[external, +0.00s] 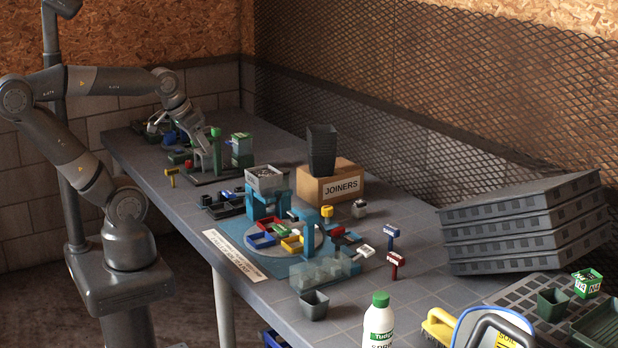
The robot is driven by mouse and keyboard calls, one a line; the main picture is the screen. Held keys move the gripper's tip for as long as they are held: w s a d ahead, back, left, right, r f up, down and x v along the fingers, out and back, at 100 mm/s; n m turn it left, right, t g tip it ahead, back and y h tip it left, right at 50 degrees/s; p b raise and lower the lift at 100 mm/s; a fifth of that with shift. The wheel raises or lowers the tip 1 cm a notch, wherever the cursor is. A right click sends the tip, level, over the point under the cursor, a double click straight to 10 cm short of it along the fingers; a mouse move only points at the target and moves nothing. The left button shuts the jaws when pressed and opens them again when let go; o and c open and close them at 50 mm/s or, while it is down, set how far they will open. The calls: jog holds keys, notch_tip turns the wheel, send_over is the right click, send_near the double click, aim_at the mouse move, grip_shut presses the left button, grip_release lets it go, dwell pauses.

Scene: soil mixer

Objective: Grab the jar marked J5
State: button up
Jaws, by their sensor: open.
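I cannot read a J5 mark on anything in the external view, so I cannot tell which thing is that jar. My gripper (201,146) points down over the far left part of the table, among small dark and coloured parts. Its fingers are small in the picture, and I see nothing clearly held between them.
A blue fixture (262,205) with coloured trays stands mid-table. Behind it are a cardboard box marked JOINERS (341,188) and dark stacked pots (321,150). Stacked black trays (525,222) lean at right. A white bottle with a green cap (379,322) stands at the front.

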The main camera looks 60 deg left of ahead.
jog(key=g, duration=0.1)
send_over(359, 201)
jog(key=s, duration=0.5)
notch_tip(359, 201, down, 23)
jog(key=x, duration=0.6)
jog(key=shift+w+a+r, duration=0.1)
jog(key=shift+w+a, duration=0.1)
jog(key=shift+w, duration=0.1)
jog(key=shift+w+d+x, duration=0.1)
jog(key=shift+d+x, duration=0.1)
jog(key=shift+x, duration=1.2)
jog(key=shift+w+d+x, duration=0.15)
jog(key=shift+x, duration=1.2)
jog(key=shift+r, duration=0.1)
jog(key=shift+c, duration=0.5)
